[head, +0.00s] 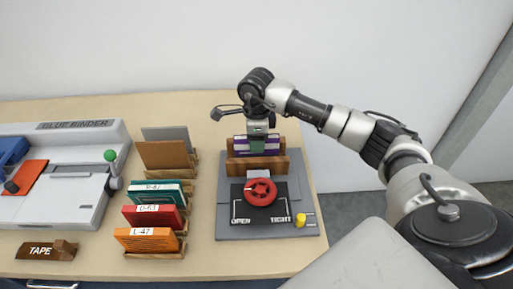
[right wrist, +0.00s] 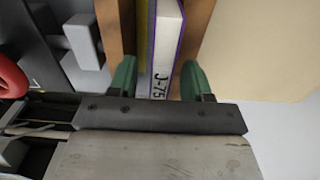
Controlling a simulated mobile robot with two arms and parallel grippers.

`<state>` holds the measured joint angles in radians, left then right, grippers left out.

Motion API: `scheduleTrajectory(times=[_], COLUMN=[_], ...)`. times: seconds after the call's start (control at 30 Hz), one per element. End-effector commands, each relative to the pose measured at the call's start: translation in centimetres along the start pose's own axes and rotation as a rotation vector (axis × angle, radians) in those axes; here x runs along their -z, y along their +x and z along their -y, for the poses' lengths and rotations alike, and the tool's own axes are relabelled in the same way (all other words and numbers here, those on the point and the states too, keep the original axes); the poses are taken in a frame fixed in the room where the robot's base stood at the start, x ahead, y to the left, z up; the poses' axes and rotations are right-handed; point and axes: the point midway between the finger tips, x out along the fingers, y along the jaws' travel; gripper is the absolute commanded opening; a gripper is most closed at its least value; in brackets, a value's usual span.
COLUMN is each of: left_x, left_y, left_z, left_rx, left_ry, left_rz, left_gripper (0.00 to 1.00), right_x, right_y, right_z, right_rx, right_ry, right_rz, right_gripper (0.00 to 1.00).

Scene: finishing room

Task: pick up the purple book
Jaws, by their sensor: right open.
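The purple book (head: 240,144) stands upright between the wooden boards (head: 240,164) of a grey press (head: 227,205). In the right wrist view the book (right wrist: 167,35) shows a white spine label reading J-75 and a purple edge. My right gripper (head: 257,143) is above the press at the book. In the right wrist view its green fingertips (right wrist: 158,80) are apart, one on each side of the book. The book's lower part is hidden by the front board. My left gripper is not in view.
The press has a red handwheel (head: 260,191) and a yellow knob (head: 300,219). Left of it stand several books in wooden holders, including teal (head: 160,187), red (head: 152,217) and orange (head: 147,242) ones. A glue binder (head: 85,150) and tape block (head: 45,251) are farther left.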

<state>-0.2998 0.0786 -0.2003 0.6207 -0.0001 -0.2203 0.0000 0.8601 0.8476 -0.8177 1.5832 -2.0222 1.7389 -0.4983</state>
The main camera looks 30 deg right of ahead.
Motion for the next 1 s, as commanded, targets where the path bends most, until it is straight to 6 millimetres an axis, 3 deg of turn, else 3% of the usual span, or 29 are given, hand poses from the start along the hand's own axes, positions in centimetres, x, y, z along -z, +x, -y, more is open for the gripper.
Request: scheduleTrajectory(times=[0.07, 0.37, 0.77, 1.0], left_x=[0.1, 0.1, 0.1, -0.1], left_y=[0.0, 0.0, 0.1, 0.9], left_z=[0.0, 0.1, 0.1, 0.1], left_rx=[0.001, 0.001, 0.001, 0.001], left_ry=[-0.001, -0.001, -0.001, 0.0], left_rz=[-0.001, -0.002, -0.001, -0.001], left_gripper=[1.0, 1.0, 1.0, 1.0], right_x=[0.0, 0.0, -0.1, -0.1], right_y=[0.0, 0.0, -0.4, -3.1], right_z=[0.0, 0.0, 0.0, 0.1], right_rx=[0.0, 0.0, 0.002, 0.005], right_ry=[0.0, 0.0, 0.0, -0.001], right_rz=[0.0, 0.001, 0.002, 0.003], right_gripper=[0.47, 0.01, 0.0, 0.0])
